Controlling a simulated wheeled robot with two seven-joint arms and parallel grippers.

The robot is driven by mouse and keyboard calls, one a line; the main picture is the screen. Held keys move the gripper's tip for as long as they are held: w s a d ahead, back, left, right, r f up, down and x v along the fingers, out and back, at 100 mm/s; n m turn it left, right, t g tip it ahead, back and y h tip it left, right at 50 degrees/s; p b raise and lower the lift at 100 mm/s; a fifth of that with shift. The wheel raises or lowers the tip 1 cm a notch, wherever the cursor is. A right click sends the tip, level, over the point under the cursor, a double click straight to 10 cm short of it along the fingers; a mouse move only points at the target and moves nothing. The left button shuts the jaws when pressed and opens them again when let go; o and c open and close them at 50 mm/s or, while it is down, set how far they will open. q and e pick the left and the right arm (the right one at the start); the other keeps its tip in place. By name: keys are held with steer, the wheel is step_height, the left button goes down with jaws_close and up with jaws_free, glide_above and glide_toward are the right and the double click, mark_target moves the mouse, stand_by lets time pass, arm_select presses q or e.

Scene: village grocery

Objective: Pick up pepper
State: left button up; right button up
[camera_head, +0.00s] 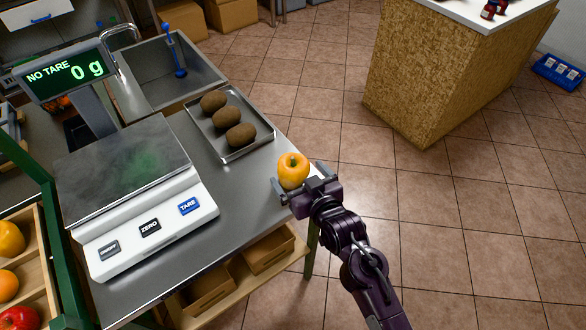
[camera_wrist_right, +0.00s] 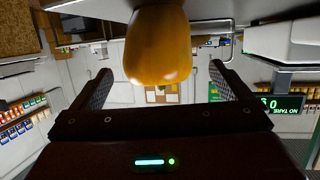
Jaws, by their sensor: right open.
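A yellow-orange pepper (camera_head: 293,170) stands at the right edge of the steel counter. My right gripper (camera_head: 304,181) comes in from the lower right, with its fingers spread low around the pepper's near side. In the right wrist view the pepper (camera_wrist_right: 157,46) is between the two fingers, and the open gripper (camera_wrist_right: 162,90) shows a gap on each side of it. That view appears upside down. I cannot tell whether a finger touches the pepper. My left gripper is not in view.
A scale (camera_head: 131,190) reading 0 g stands on the counter (camera_head: 236,192), left of the pepper. A metal tray (camera_head: 247,148) with three brown kiwi-like fruits lies behind it. A sink (camera_head: 165,72) is farther back. Open tiled floor (camera_head: 440,230) lies to the right.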

steer(key=shift+p+x, duration=0.4)
steer(key=shift+x, duration=2)
steer(key=shift+d+f, duration=0.1)
steer(key=shift+d, duration=0.1)
steer(key=c, duration=1.1)
